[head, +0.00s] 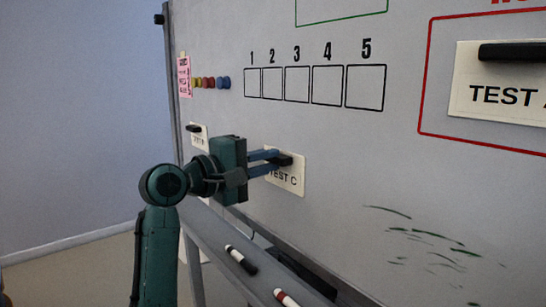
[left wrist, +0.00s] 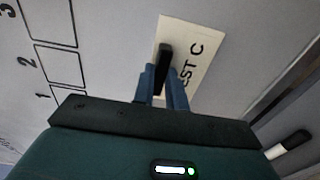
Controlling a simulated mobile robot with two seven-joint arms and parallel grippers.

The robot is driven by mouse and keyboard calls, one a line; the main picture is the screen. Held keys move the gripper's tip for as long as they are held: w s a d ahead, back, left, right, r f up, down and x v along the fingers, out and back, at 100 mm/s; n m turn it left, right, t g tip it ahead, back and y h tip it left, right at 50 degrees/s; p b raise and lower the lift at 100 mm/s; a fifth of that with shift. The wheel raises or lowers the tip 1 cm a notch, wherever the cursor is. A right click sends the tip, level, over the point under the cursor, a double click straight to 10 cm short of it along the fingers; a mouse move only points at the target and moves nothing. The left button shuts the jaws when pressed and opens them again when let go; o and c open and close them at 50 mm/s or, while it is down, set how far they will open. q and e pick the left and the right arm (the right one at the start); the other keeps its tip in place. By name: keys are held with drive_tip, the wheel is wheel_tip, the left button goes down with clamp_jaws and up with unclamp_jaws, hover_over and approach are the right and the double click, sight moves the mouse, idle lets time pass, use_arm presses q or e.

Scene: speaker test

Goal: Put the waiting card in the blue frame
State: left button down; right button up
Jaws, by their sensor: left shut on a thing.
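A cream card reading TEST C (head: 296,184) is against the whiteboard at the lower left, with a black handle on it. My left gripper (head: 283,159) is shut on that handle. The left wrist view shows the fingers (left wrist: 164,84) on both sides of the black handle, with the card (left wrist: 196,42) behind. I cannot tell whether the card still touches the board. Another cream card (head: 199,142) with a black handle is on the board further left, its lettering partly hidden by my arm. No blue frame is in view. My right gripper is not in view.
A red frame (head: 423,86) surrounds a TEST A card (head: 465,98) at right. Part of a green frame (head: 340,22) shows at top. Numbered boxes (head: 314,85), coloured magnets (head: 209,82) and a pink note (head: 184,77) are on the board. Markers (head: 241,259) lie on the tray below.

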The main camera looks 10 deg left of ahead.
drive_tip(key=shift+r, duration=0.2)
use_arm(q)
drive_tip(key=shift+s+a, duration=0.1)
drive_tip(key=shift+s, duration=0.05)
drive_tip(key=shift+s+a, duration=0.35)
drive_tip(key=shift+s, duration=0.05)
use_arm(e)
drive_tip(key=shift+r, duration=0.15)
use_arm(q)
drive_tip(key=shift+s+a, duration=0.1)
drive_tip(key=p+v, duration=0.1)
drive_tip(key=v, duration=0.4)
drive_tip(key=shift+s, duration=0.1)
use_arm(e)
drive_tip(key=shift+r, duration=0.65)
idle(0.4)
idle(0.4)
